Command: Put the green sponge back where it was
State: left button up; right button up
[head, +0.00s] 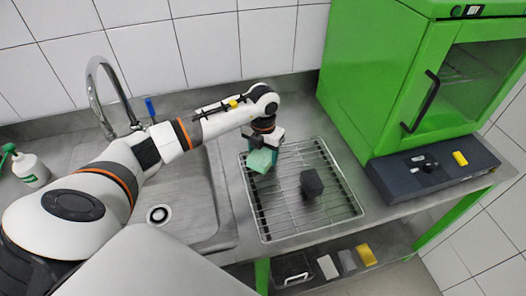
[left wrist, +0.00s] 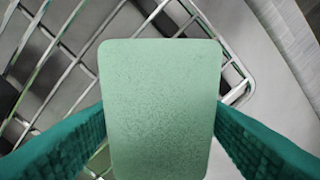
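The green sponge (head: 259,161) is a pale green block at the left rear part of the wire rack in the head view. My left gripper (head: 268,150) is shut on it from above. In the left wrist view the sponge (left wrist: 160,110) fills the middle, with a teal finger against each side and rack wires beyond it. The wire rack (head: 330,221) lies on the steel counter, right of the sink. I cannot tell whether the sponge touches the wires. My right gripper is not in view.
A dark block (head: 311,184) stands on the rack. The sink (head: 185,205) with a tall faucet (head: 92,85) is left. A lower shelf holds white (head: 327,267), grey (head: 347,260) and yellow (head: 367,255) blocks.

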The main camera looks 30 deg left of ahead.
aim_at(263, 153)
pick_arm(q)
jog(key=shift+o, duration=1.4)
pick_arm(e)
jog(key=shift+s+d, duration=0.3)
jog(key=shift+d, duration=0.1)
pick_arm(q)
jog(key=shift+r, duration=0.45)
notch_tip(263, 153, up, 11)
jog(key=b, duration=0.3)
jog(key=shift+r, duration=0.2)
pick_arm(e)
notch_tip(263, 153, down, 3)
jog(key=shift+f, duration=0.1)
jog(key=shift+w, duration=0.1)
